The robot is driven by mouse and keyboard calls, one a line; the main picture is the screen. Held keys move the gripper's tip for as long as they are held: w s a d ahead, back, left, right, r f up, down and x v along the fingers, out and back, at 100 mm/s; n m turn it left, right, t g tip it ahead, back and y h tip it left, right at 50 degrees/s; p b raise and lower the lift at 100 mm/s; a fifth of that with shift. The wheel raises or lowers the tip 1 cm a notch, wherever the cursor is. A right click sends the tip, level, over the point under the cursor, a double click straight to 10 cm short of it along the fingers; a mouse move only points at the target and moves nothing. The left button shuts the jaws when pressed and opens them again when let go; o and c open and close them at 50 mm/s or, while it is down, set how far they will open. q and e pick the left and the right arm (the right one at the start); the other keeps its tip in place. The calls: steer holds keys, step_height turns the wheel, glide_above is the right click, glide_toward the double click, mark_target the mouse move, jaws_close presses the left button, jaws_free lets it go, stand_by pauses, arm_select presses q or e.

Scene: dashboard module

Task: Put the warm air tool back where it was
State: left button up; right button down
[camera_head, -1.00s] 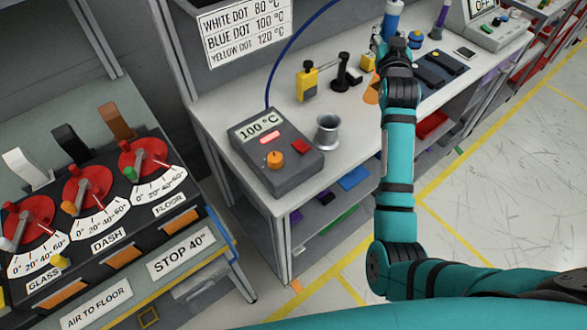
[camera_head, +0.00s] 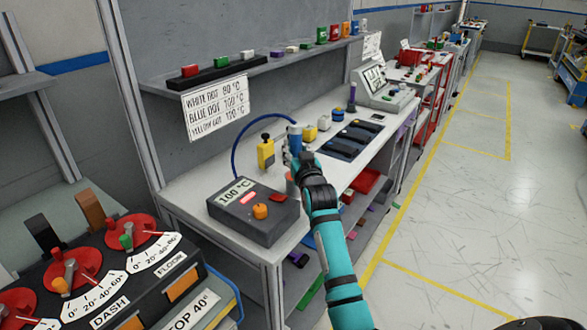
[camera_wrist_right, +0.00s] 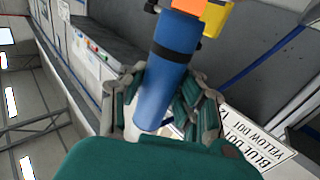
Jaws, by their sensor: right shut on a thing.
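The warm air tool (camera_head: 295,142) is a blue cylinder, held upright in my right gripper (camera_head: 298,165) above the workbench. The right wrist view shows the blue body (camera_wrist_right: 172,62) with a black band between the fingers of my right gripper (camera_wrist_right: 165,100). An orange-red part (camera_head: 291,185) shows below the gripper, next to the control box. A blue hose (camera_head: 236,143) arches behind the control box (camera_head: 252,212), whose display reads 100 °C. The metal cup seen earlier beside this box cannot be made out now; my gripper and the orange part cover that area. My left gripper is out of view.
Black trays (camera_head: 350,140) lie on the bench farther back. A sign (camera_head: 216,106) hangs from the shelf above. A lever panel (camera_head: 110,262) stands at front left.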

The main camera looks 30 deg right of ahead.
steer(key=f, duration=0.3)
steer(key=shift+s+a, duration=0.15)
steer(key=shift+a, duration=0.05)
steer(key=shift+f, duration=0.4)
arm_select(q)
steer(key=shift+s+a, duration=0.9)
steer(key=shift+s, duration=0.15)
arm_select(e)
steer(key=c, duration=1.5)
jaws_free()
steer(key=shift+f, duration=0.2)
steer(key=o, duration=0.5)
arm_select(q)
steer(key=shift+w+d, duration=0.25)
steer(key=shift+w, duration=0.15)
